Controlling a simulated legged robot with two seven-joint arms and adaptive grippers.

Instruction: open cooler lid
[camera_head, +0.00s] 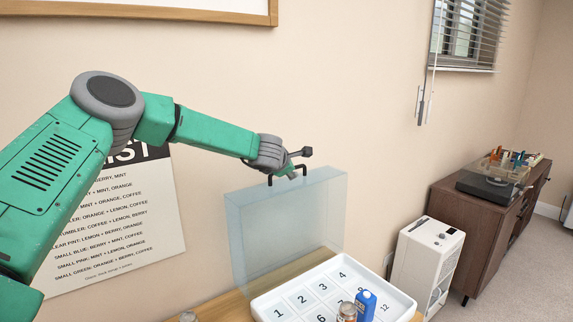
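A clear, pale-blue box-like thing (285,235) stands upright on the wooden table against the wall. It may be the cooler or its raised lid; I cannot tell which. My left arm reaches in from the left, and my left gripper (291,173) is at the top edge of this clear thing. Dark, bent parts show there, and I cannot tell fingers from a handle, nor whether they touch the edge. Whether the gripper is open or shut is unclear. My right gripper is not in view.
A white tray (262,307) with numbered squares lies on the table in front, holding a blue carton (365,304) and a jar (347,312). A white cabinet-like unit (428,262) stands on the floor to the right, beside a brown sideboard (480,228). A poster hangs behind my arm.

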